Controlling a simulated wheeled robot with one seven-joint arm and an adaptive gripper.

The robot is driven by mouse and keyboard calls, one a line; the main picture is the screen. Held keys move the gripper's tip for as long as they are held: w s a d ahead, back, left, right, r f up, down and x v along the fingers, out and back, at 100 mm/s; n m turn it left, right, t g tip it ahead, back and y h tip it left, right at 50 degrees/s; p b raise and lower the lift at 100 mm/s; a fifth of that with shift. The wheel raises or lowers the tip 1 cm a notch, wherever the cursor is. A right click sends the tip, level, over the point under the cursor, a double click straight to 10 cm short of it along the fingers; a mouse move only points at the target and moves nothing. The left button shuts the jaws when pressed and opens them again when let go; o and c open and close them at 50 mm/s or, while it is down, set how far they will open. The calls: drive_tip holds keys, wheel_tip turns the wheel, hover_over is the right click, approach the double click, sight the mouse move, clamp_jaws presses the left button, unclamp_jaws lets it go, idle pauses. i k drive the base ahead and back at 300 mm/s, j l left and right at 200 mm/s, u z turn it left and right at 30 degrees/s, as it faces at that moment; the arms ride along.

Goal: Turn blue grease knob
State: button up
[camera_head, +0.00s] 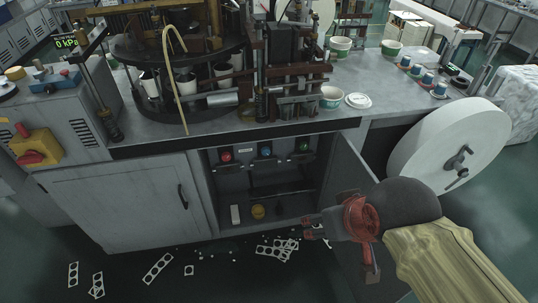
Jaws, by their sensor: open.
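A blue knob (265,151) sits in the middle of a row of three coloured knobs inside the open cabinet under the machine table. A red knob (225,155) is to its left and a green knob (303,146) to its right. My gripper (310,228) is red and dark, low in front of the cabinet's right side. It is open, with nothing seen between its fingers. It is below and to the right of the blue knob, well apart from it.
The cabinet's open door (346,165) stands beside my arm. A large paper roll (448,150) is at the right. A closed cabinet door (130,205) is at the left. A yellow item (258,211) sits on the cabinet floor. Punched scraps (157,268) litter the ground.

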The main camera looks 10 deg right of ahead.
sight(265, 150)
drive_tip(key=j+z, duration=0.25)
drive_tip(key=j, duration=0.4)
drive_tip(key=j+z, duration=0.25)
drive_tip(key=j, duration=0.4)
